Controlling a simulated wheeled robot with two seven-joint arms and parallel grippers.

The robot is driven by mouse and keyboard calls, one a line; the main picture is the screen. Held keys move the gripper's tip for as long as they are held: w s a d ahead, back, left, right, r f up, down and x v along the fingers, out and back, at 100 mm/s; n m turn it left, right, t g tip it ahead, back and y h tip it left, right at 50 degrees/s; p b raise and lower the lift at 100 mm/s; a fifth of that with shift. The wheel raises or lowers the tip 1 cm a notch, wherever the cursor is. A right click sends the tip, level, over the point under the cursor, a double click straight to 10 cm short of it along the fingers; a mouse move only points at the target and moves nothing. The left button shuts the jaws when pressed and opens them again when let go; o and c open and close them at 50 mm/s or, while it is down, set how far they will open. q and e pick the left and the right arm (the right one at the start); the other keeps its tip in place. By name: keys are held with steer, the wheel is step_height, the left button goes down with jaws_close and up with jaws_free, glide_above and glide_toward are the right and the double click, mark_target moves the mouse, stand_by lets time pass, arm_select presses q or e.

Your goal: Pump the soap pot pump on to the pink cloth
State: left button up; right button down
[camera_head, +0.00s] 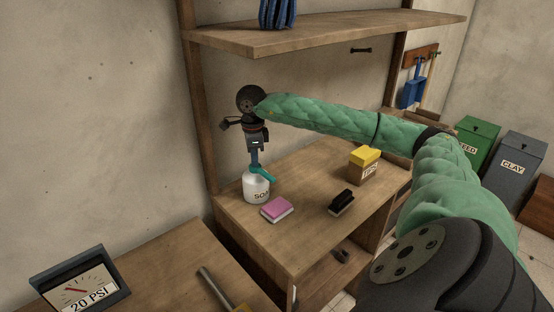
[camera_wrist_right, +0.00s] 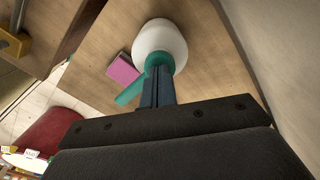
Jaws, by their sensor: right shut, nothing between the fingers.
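The soap pot (camera_head: 256,189) is a white rounded pot with a teal pump (camera_head: 263,175), upright on the wooden table. The pink cloth (camera_head: 276,208) lies folded to the right of the pot. My right gripper (camera_head: 254,163) points down with its fingers together at the top of the pump, seemingly touching it. In the right wrist view the shut fingertips (camera_wrist_right: 157,76) overlap the teal pump (camera_wrist_right: 160,62) above the white pot (camera_wrist_right: 160,42). The teal spout (camera_wrist_right: 130,94) and the pink cloth (camera_wrist_right: 123,69) show beside it. The left gripper is not in view.
A black brush (camera_head: 342,202) and a box with a yellow top (camera_head: 364,166) stand further right on the table (camera_head: 300,240). A shelf (camera_head: 330,32) hangs above. A pressure gauge (camera_head: 82,284) and a tool handle (camera_head: 215,290) lie on the nearer bench.

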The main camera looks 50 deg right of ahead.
steer(key=shift+r, duration=0.1)
steer(key=shift+r+p, duration=0.55)
steer(key=shift+r, duration=0.85)
step_height(320, 180, up, 6)
steer(key=p, duration=0.1)
steer(key=shift+p, duration=0.4)
steer(key=shift+f, duration=0.1)
stand_by(0.6)
